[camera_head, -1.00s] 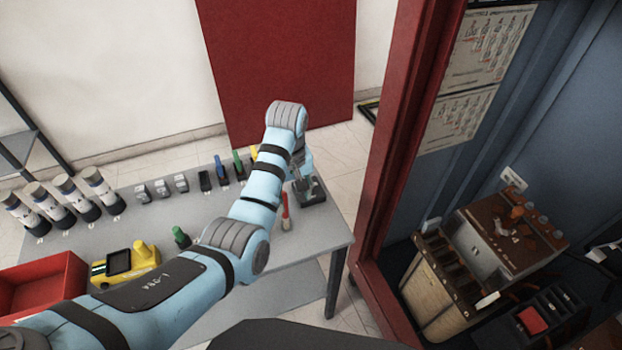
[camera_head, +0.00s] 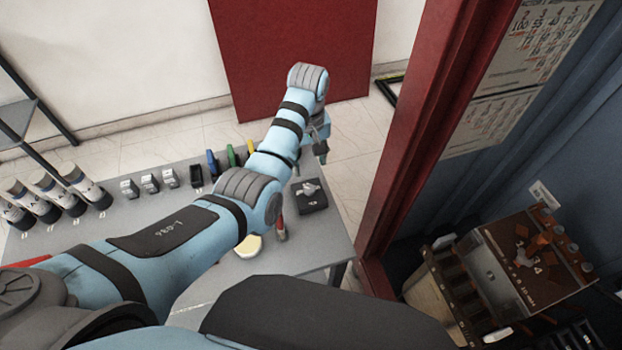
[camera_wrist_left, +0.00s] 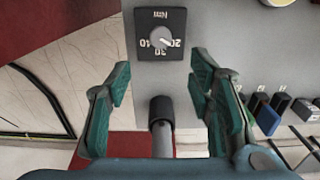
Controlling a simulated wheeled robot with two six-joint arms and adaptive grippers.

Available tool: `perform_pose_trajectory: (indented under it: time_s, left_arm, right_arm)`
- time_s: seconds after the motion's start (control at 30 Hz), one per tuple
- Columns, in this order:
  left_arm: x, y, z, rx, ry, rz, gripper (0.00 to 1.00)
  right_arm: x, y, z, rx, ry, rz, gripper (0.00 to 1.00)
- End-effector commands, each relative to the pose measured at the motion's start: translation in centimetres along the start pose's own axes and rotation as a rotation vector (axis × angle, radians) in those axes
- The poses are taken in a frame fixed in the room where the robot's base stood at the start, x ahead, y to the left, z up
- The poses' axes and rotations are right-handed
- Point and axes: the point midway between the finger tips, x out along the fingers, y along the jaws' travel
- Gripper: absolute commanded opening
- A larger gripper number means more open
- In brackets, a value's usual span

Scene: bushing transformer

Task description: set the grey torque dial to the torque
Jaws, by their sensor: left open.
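The torque dial is a pale grey knob on a dark square base (camera_head: 312,202), near the right end of the grey table in the head view. In the left wrist view the dial (camera_wrist_left: 160,40) shows at top centre, with "Nm" and the numbers 20, 30 and 40 around it. The knob's exact setting is hard to read. My left gripper (camera_head: 320,148) is beyond the dial in the head view, apart from it. In the wrist view its green fingers (camera_wrist_left: 160,72) are spread, with nothing gripped. My right gripper is out of view.
A red-handled tool (camera_head: 281,230) stands near the dial. Coloured holders (camera_head: 232,156), grey pieces (camera_head: 150,183) and several white-and-black cylinders (camera_head: 62,195) line the table (camera_head: 160,235). A red cabinet frame (camera_head: 405,150) and a transformer (camera_head: 525,262) stand at right.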

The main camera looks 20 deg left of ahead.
Motion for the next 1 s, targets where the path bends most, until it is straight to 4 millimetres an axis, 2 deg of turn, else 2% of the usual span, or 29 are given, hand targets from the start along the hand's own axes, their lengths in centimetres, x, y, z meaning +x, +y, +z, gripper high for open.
perform_pose_trajectory:
  time_s: [0.03,0.2,0.33,0.5,0.73,1.0]
  left_arm:
    - [1.7,0.1,0.1,0.003,-0.004,-0.003,0.48]
    - [7.0,0.2,0.0,0.005,-0.004,-0.002,0.48]
    - [9.8,0.2,0.0,0.003,-0.003,-0.001,0.48]
    - [10.9,0.1,-0.1,0.000,-0.001,0.001,0.48]
    - [10.8,0.1,-0.1,0.000,-0.001,0.001,0.48]
    - [10.8,0.0,-0.1,-0.001,-0.001,0.000,0.05]
  right_arm:
    - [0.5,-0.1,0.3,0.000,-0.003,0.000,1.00]
    - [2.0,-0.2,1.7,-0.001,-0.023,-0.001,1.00]
    - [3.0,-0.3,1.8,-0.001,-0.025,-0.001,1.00]
    - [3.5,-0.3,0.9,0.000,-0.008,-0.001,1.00]
    - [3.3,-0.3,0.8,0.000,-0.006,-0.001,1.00]
    - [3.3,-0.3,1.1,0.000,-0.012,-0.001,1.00]
